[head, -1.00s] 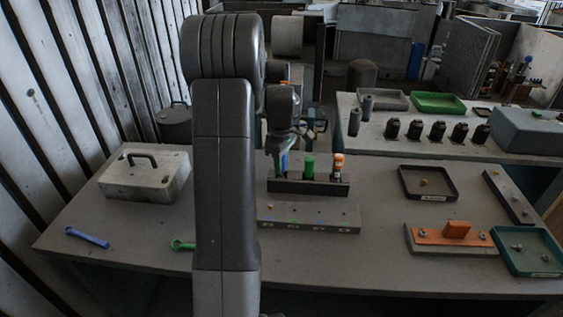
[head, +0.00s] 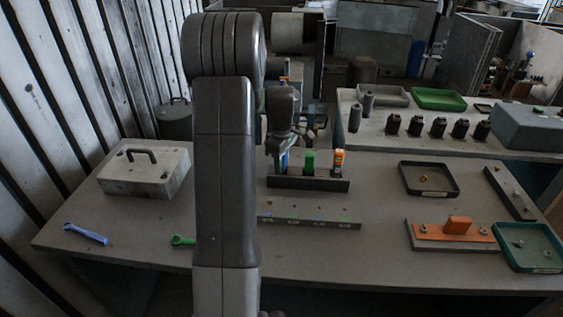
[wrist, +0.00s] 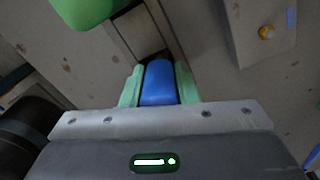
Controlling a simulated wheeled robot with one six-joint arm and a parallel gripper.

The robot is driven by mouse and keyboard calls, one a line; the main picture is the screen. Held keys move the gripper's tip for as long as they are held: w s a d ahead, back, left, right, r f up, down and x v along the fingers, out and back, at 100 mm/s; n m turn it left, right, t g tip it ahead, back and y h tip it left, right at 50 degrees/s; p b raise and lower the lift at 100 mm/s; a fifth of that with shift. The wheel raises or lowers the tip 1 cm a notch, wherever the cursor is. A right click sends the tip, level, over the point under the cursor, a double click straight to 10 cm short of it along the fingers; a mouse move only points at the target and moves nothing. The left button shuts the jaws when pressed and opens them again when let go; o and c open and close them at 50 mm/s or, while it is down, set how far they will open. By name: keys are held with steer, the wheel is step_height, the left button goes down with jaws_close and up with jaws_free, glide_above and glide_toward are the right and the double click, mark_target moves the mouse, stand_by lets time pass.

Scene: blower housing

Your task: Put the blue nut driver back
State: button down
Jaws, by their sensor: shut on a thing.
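The blue nut driver (wrist: 158,82) is held by its handle between the pale green fingers of my gripper (wrist: 158,88) in the wrist view. In the head view, my gripper (head: 283,149) is over the left end of the dark tool rack (head: 315,184). The blue handle (head: 283,162) shows just below it, close to upright. Its lower end is at the rack, but I cannot tell how deep it sits. A green-handled driver (head: 309,161) and an orange-handled driver (head: 338,161) stand in the rack to the right. The green handle also shows in the wrist view (wrist: 85,8).
A grey strip with small coloured marks (head: 309,222) lies before the rack. A blue wrench (head: 86,234) and a green wrench (head: 182,240) lie at the front left. A grey case (head: 145,170) is at left, a black tray (head: 430,180) at right. The table front is mostly clear.

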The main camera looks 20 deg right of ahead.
stand_by(0.4)
steer(key=c, duration=0.6)
jaws_free()
steer(key=shift+r, duration=0.1)
steer(key=shift+r+p, duration=2.95)
steer(key=shift+r, duration=1.05)
steer(key=shift+f, duration=0.15)
step_height(320, 180, down, 8)
steer(key=b, duration=0.6)
